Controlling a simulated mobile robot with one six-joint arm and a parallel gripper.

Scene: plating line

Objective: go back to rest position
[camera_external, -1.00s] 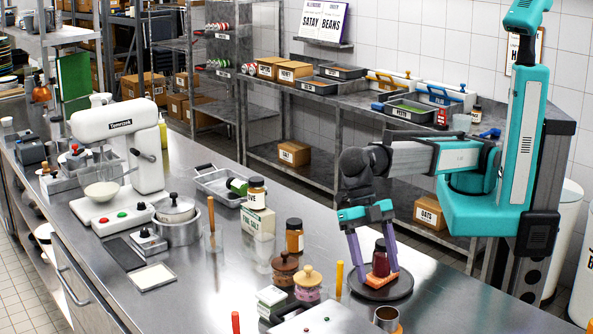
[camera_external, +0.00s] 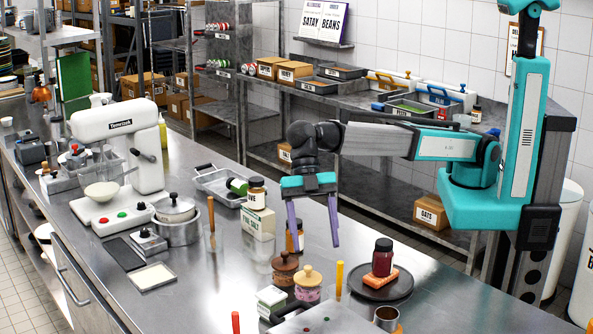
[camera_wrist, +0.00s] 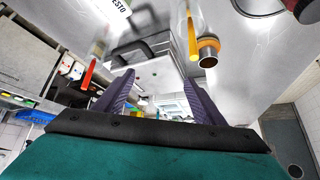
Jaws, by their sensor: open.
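My gripper (camera_external: 313,220) is open and empty, with its two purple fingers pointing down above the steel counter. It hangs in front of an amber jar (camera_external: 295,240), which it partly hides. The fingers also show in the wrist view (camera_wrist: 160,100), spread apart with nothing between them. A dark red jar with a black lid (camera_external: 382,258) stands upright on an orange block (camera_external: 380,280), on a round dark plate (camera_external: 400,291) to the right of my gripper. The gripper is clear of the jar and the plate.
A shelf bench stands behind. The space above the counter is fairly open.

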